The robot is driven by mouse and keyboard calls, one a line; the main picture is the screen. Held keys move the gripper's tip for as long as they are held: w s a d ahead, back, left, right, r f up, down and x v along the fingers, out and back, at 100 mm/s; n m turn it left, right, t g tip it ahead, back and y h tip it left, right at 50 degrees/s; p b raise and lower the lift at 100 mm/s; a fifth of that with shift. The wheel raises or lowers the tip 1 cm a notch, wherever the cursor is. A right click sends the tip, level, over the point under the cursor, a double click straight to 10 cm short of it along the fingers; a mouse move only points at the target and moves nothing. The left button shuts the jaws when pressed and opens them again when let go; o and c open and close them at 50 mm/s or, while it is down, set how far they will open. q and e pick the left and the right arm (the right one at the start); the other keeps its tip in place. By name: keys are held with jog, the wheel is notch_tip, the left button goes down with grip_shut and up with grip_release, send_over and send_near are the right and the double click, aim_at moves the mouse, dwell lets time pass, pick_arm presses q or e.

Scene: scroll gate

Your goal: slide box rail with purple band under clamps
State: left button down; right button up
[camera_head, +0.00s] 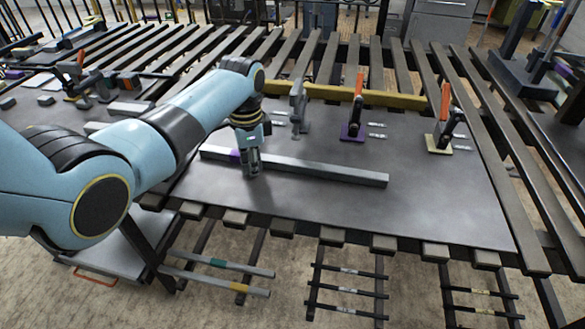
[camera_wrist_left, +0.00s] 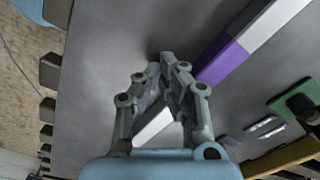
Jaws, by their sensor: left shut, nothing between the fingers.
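The grey box rail (camera_head: 320,172) lies flat on the dark plate, in front of the clamps and apart from them. Its purple band (camera_head: 235,155) is near its left end; the band also shows in the wrist view (camera_wrist_left: 222,62). A grey clamp (camera_head: 298,105), a clamp with a purple base (camera_head: 354,115) and a clamp with a yellow base (camera_head: 443,125) stand behind the rail. The wrist view shows a green clamp base (camera_wrist_left: 296,105). My left gripper (camera_head: 253,172) points down at the rail's near side, just right of the band, shut and empty. Contact is unclear.
A yellow bar (camera_head: 385,100) runs along the plate's back edge behind the clamps. The dark plate (camera_head: 430,205) is bare at the front right. Slatted beams surround it, and racks with thin rails (camera_head: 348,290) are below the front edge. Small blocks lie at the left.

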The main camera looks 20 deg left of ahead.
pick_arm(q)
jog(key=shift+w+a+b, duration=0.2)
jog(key=shift+w+b, duration=0.6)
jog(key=shift+w, duration=0.15)
jog(key=shift+s+d+r+p, duration=0.1)
jog(key=shift+s+d+p, duration=0.1)
jog(key=shift+s+p, duration=0.75)
jog(key=shift+s+d+p, duration=0.1)
jog(key=shift+s+p, duration=0.1)
jog(key=shift+p, duration=0.5)
notch_tip(320, 180, up, 8)
jog(key=p, duration=0.8)
jog(key=shift+p, duration=0.3)
